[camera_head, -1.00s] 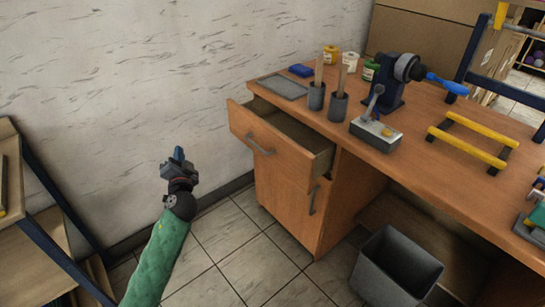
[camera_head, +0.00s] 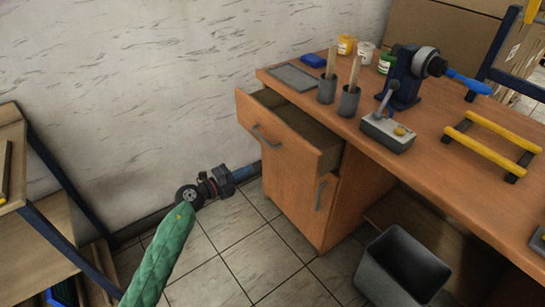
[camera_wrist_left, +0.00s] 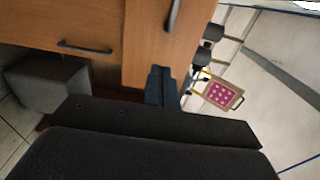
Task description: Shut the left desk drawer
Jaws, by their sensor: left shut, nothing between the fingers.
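The left desk drawer (camera_head: 282,141) is pulled partly out of the wooden desk (camera_head: 470,185), and its open top shows in the head view. Its front has a grey handle (camera_head: 266,137). My left gripper (camera_head: 250,172) is shut and empty. In the head view it appears left of the cabinet, lower than the drawer front, with no clear contact. In the left wrist view, the closed fingers (camera_wrist_left: 160,85) appear in front of wooden panels with dark handles; which panel is the drawer I cannot tell. My right gripper is not in view.
Below the drawer is a cabinet door (camera_head: 300,195) with a handle. A grey bin (camera_head: 402,268) stands on the floor at the right. Cups, jars and a clamp device stand on the desk. A shelf (camera_head: 35,235) is at the left; tiled floor lies between.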

